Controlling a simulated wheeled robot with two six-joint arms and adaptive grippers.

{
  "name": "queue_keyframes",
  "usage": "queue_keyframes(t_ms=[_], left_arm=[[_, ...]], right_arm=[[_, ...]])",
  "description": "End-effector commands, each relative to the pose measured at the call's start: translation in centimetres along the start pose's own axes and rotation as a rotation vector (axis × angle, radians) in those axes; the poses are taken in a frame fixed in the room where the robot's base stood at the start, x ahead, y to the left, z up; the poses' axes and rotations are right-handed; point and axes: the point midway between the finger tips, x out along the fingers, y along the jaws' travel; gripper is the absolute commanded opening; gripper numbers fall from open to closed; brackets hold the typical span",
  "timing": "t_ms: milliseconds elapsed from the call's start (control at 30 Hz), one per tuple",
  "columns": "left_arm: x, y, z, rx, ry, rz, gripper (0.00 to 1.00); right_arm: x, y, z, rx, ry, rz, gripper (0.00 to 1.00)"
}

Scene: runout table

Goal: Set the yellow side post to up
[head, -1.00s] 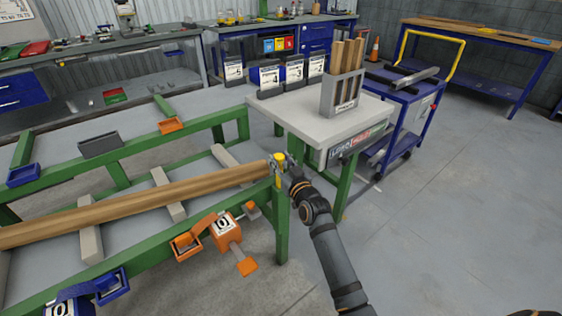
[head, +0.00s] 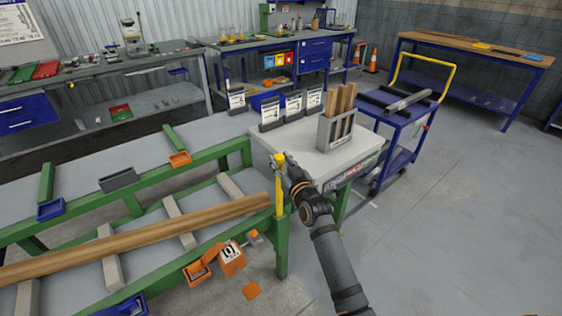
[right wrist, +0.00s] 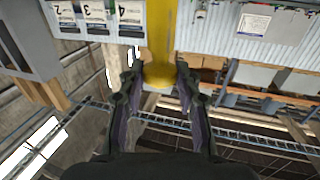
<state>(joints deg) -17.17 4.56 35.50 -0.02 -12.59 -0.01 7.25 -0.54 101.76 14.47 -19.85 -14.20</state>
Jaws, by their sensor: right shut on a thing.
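The yellow side post (head: 278,188) stands upright at the near right corner of the green runout table (head: 282,248). A long stretch of it shows above the green frame, beside the end of the wooden beam (head: 150,239). My right gripper (head: 284,162) is at the top of the post, its arm coming from the lower right. In the right wrist view the yellow post (right wrist: 160,45) sits between the two fingers (right wrist: 160,82), which are shut on it. The fingers partly hide the post's top in the head view. My left gripper is not in view.
A pale side table (head: 318,152) with a grey holder of wooden sticks (head: 337,133) and several labelled bins stands just behind the post. The floor at the right is clear.

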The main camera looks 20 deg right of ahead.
Motion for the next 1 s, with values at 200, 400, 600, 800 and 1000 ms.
queue_keyframes(t_ms=[200, 400, 600, 800, 1000], left_arm=[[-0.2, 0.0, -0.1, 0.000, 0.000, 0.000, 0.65], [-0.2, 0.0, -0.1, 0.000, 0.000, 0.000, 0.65], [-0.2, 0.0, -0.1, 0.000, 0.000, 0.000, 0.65], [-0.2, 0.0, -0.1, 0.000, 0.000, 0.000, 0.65], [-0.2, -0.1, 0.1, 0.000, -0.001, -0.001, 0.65]], right_arm=[[0.1, 0.0, -0.8, 0.000, 0.011, 0.001, 0.00], [0.1, 0.0, -1.0, -0.001, 0.015, 0.001, 0.00], [0.1, 0.0, -0.8, 0.000, 0.011, 0.001, 0.57], [0.0, 0.0, -0.6, 0.000, 0.007, 0.000, 0.57], [-1.4, 0.0, -0.3, -0.001, 0.004, 0.001, 0.57]])
